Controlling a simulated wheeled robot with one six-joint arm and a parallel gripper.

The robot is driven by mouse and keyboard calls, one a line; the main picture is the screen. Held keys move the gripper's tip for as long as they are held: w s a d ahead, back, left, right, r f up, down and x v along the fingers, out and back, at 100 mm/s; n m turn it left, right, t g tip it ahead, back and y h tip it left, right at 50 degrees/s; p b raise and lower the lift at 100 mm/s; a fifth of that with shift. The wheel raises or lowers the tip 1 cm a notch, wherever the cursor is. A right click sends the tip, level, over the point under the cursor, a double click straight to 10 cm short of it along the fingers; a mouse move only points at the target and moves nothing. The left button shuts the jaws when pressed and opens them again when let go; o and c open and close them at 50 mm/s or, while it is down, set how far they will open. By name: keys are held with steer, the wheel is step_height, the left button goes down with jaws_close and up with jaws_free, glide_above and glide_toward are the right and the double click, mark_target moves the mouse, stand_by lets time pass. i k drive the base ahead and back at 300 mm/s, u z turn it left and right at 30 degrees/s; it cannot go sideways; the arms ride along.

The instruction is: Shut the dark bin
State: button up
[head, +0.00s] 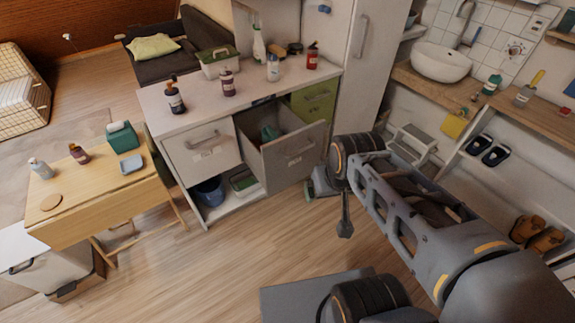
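The dark bin (288,160) is a grey pull-out bin in the white-topped cabinet (205,198). It stands open, its front out past the cabinet face, with a handle on that front. A teal-green item shows inside it. My gripper (321,187) seems to be low beside the right edge of the bin's front, partly hidden by my arm. I cannot tell whether it touches the bin, or whether its fingers are open or shut.
A paler bin front (203,152) is closed to the left, and a green drawer front (314,98) is at the right. A wooden table (100,205) stands left. Floor (225,250) in front is clear.

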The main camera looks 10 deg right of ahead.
mark_target(283, 162)
steer(key=k, duration=0.6)
steer(key=u, duration=0.55)
steer(key=i, duration=1.25)
steer(key=z, duration=0.6)
